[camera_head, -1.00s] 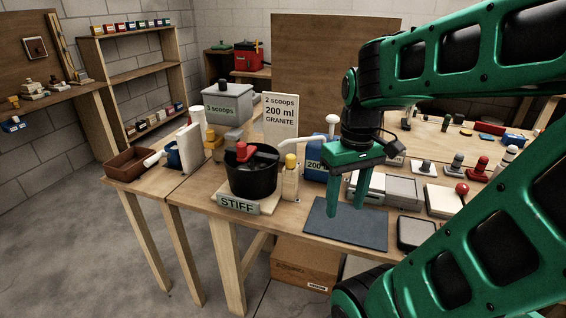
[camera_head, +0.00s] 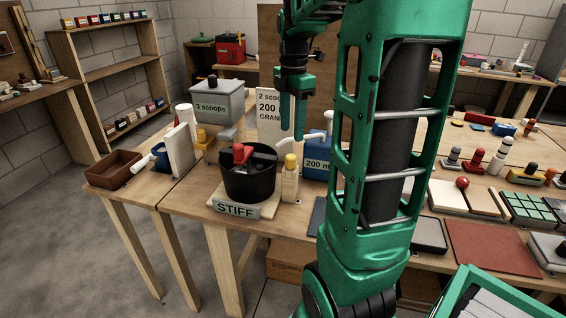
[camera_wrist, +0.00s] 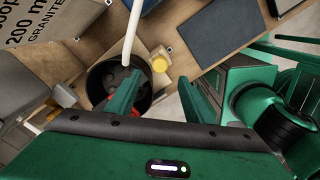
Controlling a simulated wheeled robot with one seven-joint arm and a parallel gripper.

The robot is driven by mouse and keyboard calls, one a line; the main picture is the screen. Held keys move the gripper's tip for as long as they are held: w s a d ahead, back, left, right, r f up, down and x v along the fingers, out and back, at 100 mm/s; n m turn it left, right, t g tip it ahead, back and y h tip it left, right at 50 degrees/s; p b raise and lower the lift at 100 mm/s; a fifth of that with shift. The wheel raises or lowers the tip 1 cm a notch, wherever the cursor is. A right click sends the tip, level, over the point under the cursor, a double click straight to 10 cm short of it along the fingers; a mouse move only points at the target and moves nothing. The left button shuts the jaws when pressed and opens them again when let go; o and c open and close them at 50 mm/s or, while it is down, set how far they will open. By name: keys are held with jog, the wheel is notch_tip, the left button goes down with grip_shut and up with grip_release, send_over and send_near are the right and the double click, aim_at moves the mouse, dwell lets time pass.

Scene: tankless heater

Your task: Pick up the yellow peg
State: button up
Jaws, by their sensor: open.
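A yellow-topped peg (camera_head: 291,161) stands upright in a pale wooden block (camera_head: 289,187), just right of the black bucket. In the wrist view the round yellow top (camera_wrist: 159,63) lies ahead of and between my two fingers. My gripper (camera_head: 292,134) is open and empty, pointing down above the peg with a gap between them. Its green fingers (camera_wrist: 160,88) also show in the wrist view, spread apart. The lower part of the peg is hidden inside or merged with the block.
The black bucket (camera_head: 248,184) with a red part stands close left. A blue jug (camera_head: 316,160) with a white spout stands close right. A card sign (camera_head: 268,107) stands behind. A grey hopper (camera_head: 216,101) is back left. Another yellow object (camera_head: 204,137) sits below it.

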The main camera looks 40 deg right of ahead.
aim_at(291, 156)
notch_tip(291, 156, down, 10)
jog(key=shift+w+f, duration=0.1)
jog(key=shift+f, duration=0.1)
dwell(0.4)
grip_shut()
